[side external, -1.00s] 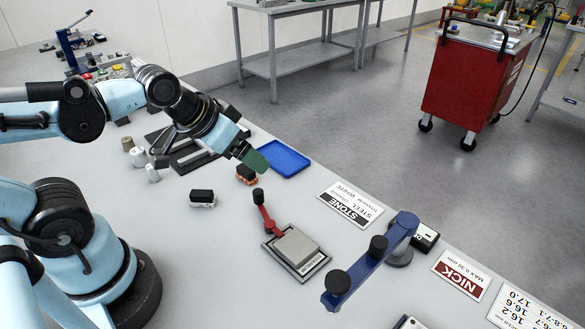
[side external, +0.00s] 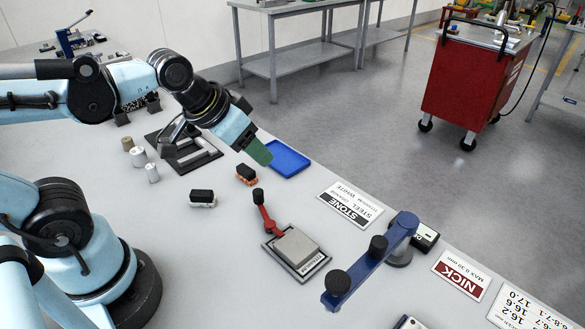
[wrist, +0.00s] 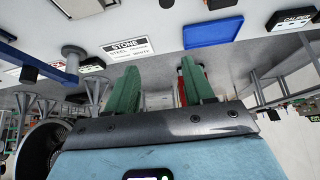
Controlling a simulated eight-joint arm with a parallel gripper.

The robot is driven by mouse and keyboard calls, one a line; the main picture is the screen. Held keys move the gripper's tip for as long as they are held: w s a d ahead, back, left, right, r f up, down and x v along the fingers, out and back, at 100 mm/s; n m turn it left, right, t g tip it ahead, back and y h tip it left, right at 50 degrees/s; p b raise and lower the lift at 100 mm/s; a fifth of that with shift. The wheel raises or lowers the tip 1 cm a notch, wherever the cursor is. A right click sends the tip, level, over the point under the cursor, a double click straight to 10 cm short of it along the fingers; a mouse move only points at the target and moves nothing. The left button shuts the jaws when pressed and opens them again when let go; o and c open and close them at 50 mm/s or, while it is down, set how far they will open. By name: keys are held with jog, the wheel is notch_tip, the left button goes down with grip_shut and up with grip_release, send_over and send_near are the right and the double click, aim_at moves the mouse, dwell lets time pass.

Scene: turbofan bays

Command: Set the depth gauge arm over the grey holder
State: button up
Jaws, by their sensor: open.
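The blue depth gauge arm (side external: 372,260) has black knobs and reaches out over the bench from a post at its far end. Part of it shows at the left edge in the wrist view (wrist: 32,64). A grey block in a dark-rimmed grey holder (side external: 296,250), marked TITANIUM and fitted with a red lever (side external: 265,218), lies left of the blue arm. The arm does not visibly cover it. My gripper (side external: 260,153) has green fingers and is above the bench near the blue tray, well apart from the gauge arm. In the wrist view its fingers (wrist: 160,88) are spread and empty.
The blue tray (side external: 287,160) lies at the bench's far edge. Two small black-topped blocks (side external: 202,198) (side external: 246,174) lie between my base and the tray. Bare bench surrounds the holder.

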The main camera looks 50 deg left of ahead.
jog(key=w+d+r+m+g, duration=0.1)
jog(key=w+d+r+g, duration=0.15)
jog(key=d, duration=0.45)
jog(key=w+d+r+m+g, duration=0.1)
jog(key=w+d+r+m, duration=0.1)
jog(key=d+r, duration=0.3)
jog(key=m+g, duration=0.2)
jog(key=g, duration=0.1)
send_over(380, 241)
notch_tip(380, 241, down, 12)
jog(key=shift+f, duration=0.15)
grip_shut()
